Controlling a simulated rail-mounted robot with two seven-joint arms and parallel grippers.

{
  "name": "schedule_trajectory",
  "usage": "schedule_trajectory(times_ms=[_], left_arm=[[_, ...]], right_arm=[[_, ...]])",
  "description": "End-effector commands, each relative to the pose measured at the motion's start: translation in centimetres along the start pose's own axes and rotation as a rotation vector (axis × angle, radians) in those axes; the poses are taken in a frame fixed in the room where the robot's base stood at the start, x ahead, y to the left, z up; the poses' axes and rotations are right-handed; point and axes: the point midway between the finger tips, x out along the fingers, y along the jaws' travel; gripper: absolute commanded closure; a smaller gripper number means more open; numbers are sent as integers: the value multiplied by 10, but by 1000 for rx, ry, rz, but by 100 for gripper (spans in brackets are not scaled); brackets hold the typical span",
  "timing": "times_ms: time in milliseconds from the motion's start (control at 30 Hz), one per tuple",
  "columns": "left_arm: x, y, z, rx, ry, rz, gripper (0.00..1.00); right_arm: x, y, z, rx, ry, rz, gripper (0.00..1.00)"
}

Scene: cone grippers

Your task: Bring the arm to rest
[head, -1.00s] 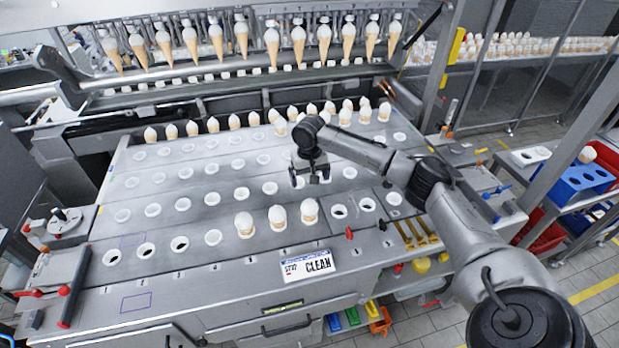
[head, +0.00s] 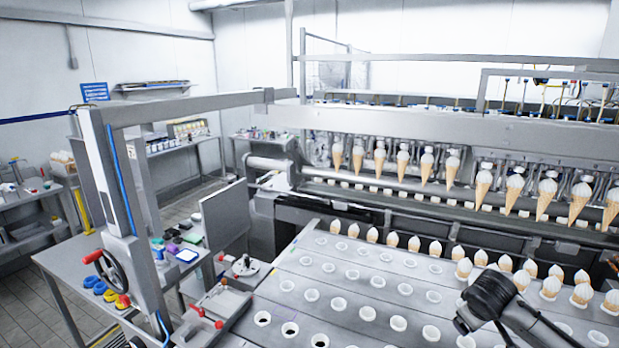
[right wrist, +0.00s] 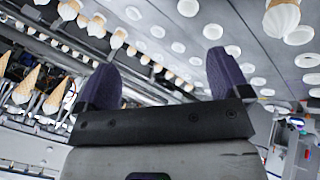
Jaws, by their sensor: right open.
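My right arm shows at the lower right of the head view, with its dark wrist joint above the cone table (head: 290,265). My right gripper (head: 463,325) is partly cut off by the bottom edge there. In the right wrist view the two dark purple fingers of my right gripper (right wrist: 162,80) stand wide apart. Nothing is between them. My left arm and left gripper are in neither view.
White-topped cones (head: 483,186) hang in a row from the machine behind the table. More cones (head: 550,287) stand in the table's holes near my right arm. A grey upright post (head: 105,170) and a side bench (head: 60,285) are at left.

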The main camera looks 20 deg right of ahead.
Motion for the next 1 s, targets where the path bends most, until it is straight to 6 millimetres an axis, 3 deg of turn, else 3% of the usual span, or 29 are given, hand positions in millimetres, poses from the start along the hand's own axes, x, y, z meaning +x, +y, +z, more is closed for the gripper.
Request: schedule_trajectory(times_ms=[100, 200, 267, 367, 500, 633, 800, 1000], left_arm=[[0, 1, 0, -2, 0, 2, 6], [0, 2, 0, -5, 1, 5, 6], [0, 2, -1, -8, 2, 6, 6], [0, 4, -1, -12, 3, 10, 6], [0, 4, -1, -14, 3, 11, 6], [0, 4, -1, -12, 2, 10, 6], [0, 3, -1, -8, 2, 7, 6], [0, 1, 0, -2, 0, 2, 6]], right_arm=[[-44, -41, -33, -148, 200, 71, 6], [-74, -89, -42, -246, 353, 109, 6], [-89, -124, -38, -283, 437, 112, 6], [-107, -178, -16, -290, 546, 79, 6], [-117, -235, 34, -229, 605, -14, 6], [-114, -276, 89, -158, 571, -128, 6], [-96, -323, 168, -79, 424, -287, 6], [-73, -364, 246, -34, 224, -394, 6]])
